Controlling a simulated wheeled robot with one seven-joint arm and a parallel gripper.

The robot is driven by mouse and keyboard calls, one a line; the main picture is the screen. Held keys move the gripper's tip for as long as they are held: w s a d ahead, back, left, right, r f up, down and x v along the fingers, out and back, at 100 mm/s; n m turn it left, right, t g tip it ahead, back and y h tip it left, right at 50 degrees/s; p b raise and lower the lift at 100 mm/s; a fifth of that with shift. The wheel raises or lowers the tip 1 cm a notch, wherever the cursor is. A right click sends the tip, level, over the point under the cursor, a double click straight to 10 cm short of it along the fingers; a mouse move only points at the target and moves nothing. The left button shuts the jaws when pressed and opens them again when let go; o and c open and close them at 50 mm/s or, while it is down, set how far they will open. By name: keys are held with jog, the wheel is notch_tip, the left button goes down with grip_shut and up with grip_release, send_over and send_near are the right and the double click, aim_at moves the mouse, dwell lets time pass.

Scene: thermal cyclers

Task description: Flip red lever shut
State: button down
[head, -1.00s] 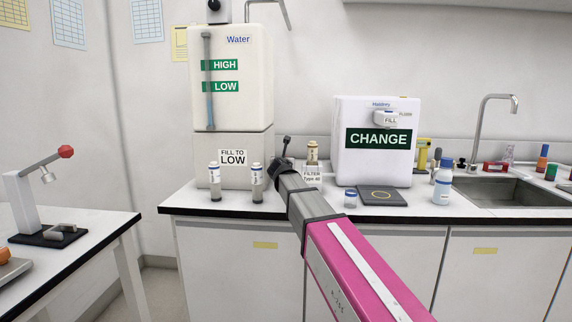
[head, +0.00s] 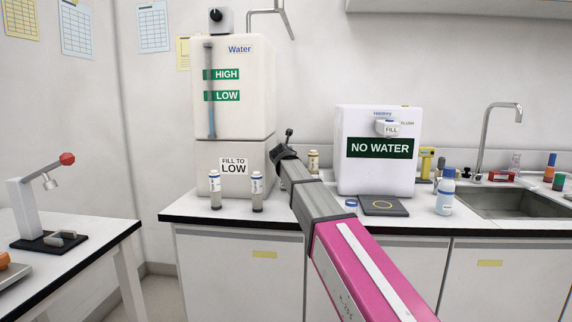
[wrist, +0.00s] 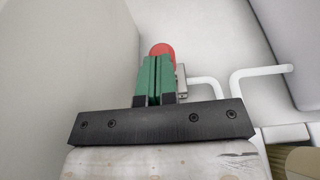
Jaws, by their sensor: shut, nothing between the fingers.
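The red lever shows in the wrist view as a rounded red end (wrist: 162,49) just beyond my fingertips, beside a small grey fitting and white pipes. My gripper (wrist: 158,62) has its two green fingers closed together, with nothing between them. The fingers overlap the lower part of the red end; I cannot tell whether they touch it. In the head view my gripper is by the right side of the water tank (head: 234,90), and the lever beside it is not visible there.
A white machine (head: 378,180) reading "NO WATER" stands to the right. Two small vials (head: 215,190) stand in front of the tank. A filter vial (head: 313,160) is right of my wrist. A sink (head: 510,203) is at far right. Another red-knobbed lever device (head: 45,190) is on the left table.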

jog(key=shift+w+r, duration=0.25)
jog(key=shift+w, duration=0.3)
jog(key=shift+w+r, duration=0.2)
jog(key=shift+w, duration=0.3)
jog(key=s+r, duration=0.7)
jog(key=s, duration=0.4)
jog(key=shift+a, duration=0.2)
